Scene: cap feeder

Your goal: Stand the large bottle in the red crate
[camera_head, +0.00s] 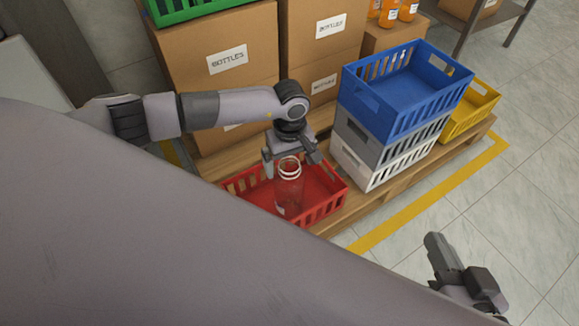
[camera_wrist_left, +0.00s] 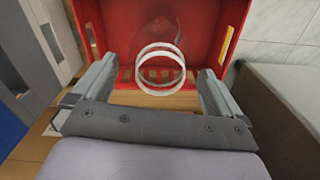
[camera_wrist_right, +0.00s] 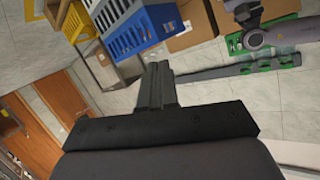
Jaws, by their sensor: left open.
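The large bottle (camera_head: 289,190) is clear, with a pale ring at its neck. It stands upright, or nearly so, in the red crate (camera_head: 328,207) on the wooden pallet. My left gripper (camera_head: 291,160) is over the crate at the bottle's top, its fingers apart. In the left wrist view the bottle's round mouth (camera_wrist_left: 160,66) lies between the open fingers (camera_wrist_left: 158,90), with a gap on each side. The red crate (camera_wrist_left: 205,20) surrounds it there. My right gripper (camera_head: 440,262) is away from the crate above the floor. In the right wrist view its fingers (camera_wrist_right: 157,85) are together and hold nothing visible.
A blue crate (camera_head: 392,107) tops a grey and a white crate (camera_head: 352,168) right of the red crate. A yellow crate (camera_head: 472,112) is behind them. Cardboard boxes (camera_head: 222,85) stand behind. Orange bottles (camera_head: 408,10) stand at the back. The right floor is clear.

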